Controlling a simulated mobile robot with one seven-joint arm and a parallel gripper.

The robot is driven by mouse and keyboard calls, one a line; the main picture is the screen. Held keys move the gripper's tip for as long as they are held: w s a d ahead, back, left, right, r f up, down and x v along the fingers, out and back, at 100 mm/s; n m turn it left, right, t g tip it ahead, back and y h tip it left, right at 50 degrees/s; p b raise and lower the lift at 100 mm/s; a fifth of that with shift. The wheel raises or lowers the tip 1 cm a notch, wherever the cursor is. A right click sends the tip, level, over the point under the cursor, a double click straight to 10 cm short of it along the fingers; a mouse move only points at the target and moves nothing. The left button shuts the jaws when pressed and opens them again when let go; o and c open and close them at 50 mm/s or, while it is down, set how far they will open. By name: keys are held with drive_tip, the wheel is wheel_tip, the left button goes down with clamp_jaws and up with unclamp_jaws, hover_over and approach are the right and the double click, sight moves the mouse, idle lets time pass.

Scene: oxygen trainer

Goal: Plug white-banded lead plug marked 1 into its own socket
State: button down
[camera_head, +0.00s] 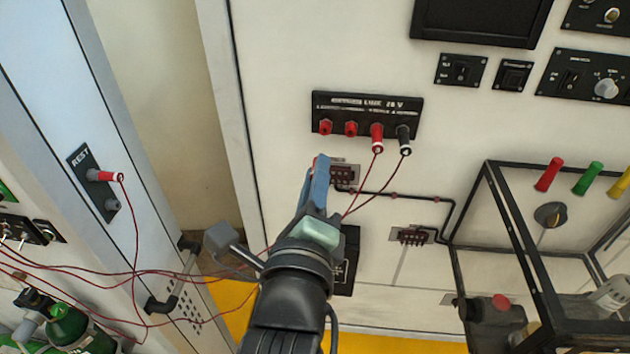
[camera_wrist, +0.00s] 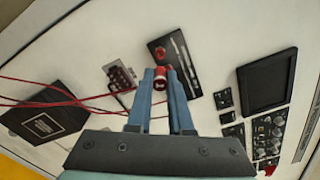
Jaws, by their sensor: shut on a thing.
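My gripper (camera_head: 318,172) is shut on a red lead plug, whose red body (camera_wrist: 160,80) shows between the fingertips in the wrist view. Its mark cannot be read, and the fingers hide most of it in the head view. The black socket panel (camera_head: 318,104) is above and right of my gripper, with the plug apart from it in the head view. Two red sockets (camera_head: 326,127) (camera_head: 351,128) at its left are empty. A red plug (camera_head: 377,138) and a black plug (camera_head: 404,138), both white-banded, sit in its right half.
Thin dark red leads cross below my gripper. A small connector block (camera_head: 343,175) is just beside my fingers. A black-framed case (camera_head: 520,230) stands at right.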

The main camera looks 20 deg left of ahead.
drive_tip(key=shift+x, duration=2.4)
drive_tip(key=shift+b+x, duration=0.55)
drive_tip(key=shift+x, duration=0.7)
drive_tip(key=c, duration=0.7)
unclamp_jaws()
drive_tip(key=shift+c, duration=0.2)
drive_tip(key=p+v, duration=0.1)
drive_tip(key=v, duration=1.2)
drive_tip(key=shift+p, duration=0.35)
